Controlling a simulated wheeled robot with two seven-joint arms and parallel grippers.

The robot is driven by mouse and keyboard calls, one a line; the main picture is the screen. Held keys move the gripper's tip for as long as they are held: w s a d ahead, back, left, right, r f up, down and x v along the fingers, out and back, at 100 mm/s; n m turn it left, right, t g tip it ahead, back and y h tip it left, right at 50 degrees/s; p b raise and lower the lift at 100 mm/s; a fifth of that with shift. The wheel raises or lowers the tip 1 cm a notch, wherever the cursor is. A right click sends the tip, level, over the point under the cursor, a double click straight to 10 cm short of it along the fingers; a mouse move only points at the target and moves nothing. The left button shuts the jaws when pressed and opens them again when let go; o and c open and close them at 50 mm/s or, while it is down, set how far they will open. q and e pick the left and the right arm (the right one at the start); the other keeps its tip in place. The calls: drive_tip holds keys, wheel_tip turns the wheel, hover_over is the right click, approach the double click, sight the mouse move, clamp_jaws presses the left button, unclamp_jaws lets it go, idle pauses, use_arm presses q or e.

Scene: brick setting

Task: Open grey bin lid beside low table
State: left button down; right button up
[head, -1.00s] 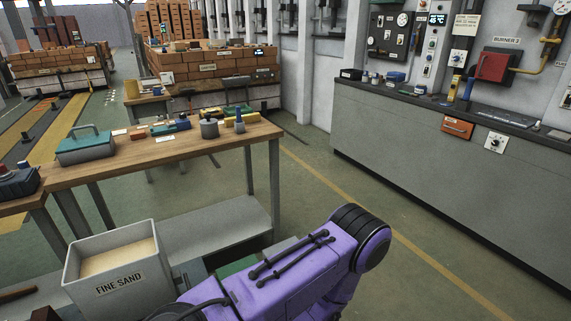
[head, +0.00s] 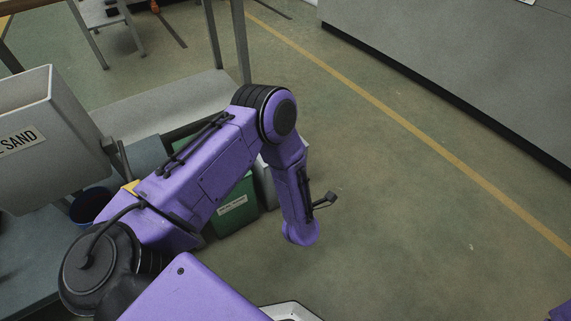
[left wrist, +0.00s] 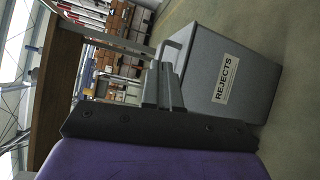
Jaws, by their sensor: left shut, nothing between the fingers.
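The grey bin (left wrist: 235,75) with a REJECTS label stands on the floor and appears sideways in the left wrist view. Its lid (left wrist: 181,50) looks shut, with a raised handle (left wrist: 170,47). My left gripper (left wrist: 165,88) is shut and empty, its fingers close to the lid side of the bin. I cannot tell whether they touch it. In the head view a narrow part of a grey bin (head: 267,184) shows behind my left arm, and my left gripper is hidden. My right gripper is not in view.
A green bin (head: 236,212) stands left of the grey one, partly behind my arm. The floor to the right is open.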

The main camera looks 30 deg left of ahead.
use_arm(q)
drive_tip(key=w+a+f+n+g+y+b, duration=0.1)
drive_tip(key=w+f+n+g+y+b, duration=0.15)
drive_tip(key=f+n+y+b, duration=0.6)
drive_tip(key=w+a+r+n+g+y+b, duration=0.15)
drive_tip(key=n+g+b, duration=0.35)
drive_tip(key=n, duration=0.9)
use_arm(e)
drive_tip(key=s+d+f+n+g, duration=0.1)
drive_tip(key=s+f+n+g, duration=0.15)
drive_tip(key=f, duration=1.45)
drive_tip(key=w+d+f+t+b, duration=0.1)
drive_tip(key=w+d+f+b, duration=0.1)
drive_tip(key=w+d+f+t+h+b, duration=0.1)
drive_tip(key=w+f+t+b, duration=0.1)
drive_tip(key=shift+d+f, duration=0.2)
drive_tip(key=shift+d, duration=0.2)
use_arm(q)
drive_tip(key=shift+t+h, duration=0.3)
drive_tip(key=shift+t, duration=0.25)
drive_tip(key=x, duration=0.9)
drive_tip(key=shift+w+f, duration=0.1)
drive_tip(key=shift+w, duration=0.4)
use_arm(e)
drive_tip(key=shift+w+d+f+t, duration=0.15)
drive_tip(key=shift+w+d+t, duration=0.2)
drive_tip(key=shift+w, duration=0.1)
